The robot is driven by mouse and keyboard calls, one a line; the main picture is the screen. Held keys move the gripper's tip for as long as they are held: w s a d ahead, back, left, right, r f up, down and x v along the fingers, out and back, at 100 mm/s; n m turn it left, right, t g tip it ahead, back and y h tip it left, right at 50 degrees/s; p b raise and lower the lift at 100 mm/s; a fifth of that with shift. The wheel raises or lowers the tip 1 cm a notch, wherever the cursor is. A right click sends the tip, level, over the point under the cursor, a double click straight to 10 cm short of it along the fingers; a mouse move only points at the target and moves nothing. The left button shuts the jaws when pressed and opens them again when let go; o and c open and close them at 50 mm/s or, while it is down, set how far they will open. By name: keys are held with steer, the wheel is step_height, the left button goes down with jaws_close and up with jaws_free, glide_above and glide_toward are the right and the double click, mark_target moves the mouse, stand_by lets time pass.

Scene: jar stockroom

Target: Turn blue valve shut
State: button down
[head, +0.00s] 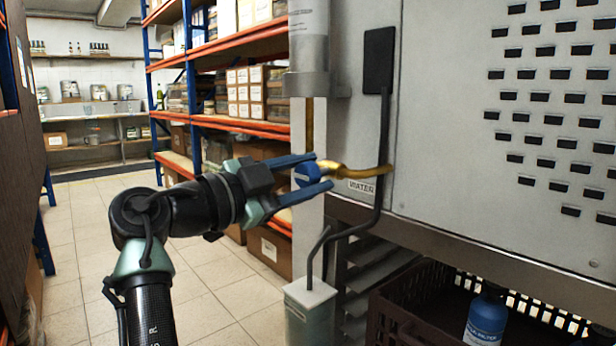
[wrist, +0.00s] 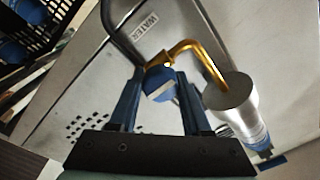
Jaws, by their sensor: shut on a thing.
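The blue valve (head: 306,175) is a round blue knob with a pale bar across its face, on a brass pipe (head: 358,171) at the grey metal cabinet. My gripper (head: 322,173) is shut on the blue valve, with one finger on each side of it. In the wrist view the blue valve (wrist: 160,84) sits between the two fingertips (wrist: 161,82), with the brass pipe bending up and right behind it. A WATER label (head: 362,187) is on the cabinet just below the pipe. The fingers hide part of the knob's sides.
A grey cylinder (head: 309,40) hangs on the cabinet above the valve, joined to the brass pipe. A black cable (head: 384,130) runs down the cabinet (head: 440,100) to a pale box (head: 310,310). A dark crate (head: 400,322) with blue bottles (head: 487,318) stands below. The tiled aisle (head: 100,215) is clear.

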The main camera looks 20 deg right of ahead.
steer(key=shift+c, duration=1.8)
jaws_free()
steer(key=p+v, duration=0.4)
steer(key=v, duration=0.9)
steer(key=s+a+r+p, duration=0.3)
steer(key=a+r, duration=0.4)
steer(key=a, duration=0.2)
steer(key=shift+s+a+p, duration=0.15)
steer(key=shift+a+p, duration=0.05)
steer(key=shift+p, duration=0.15)
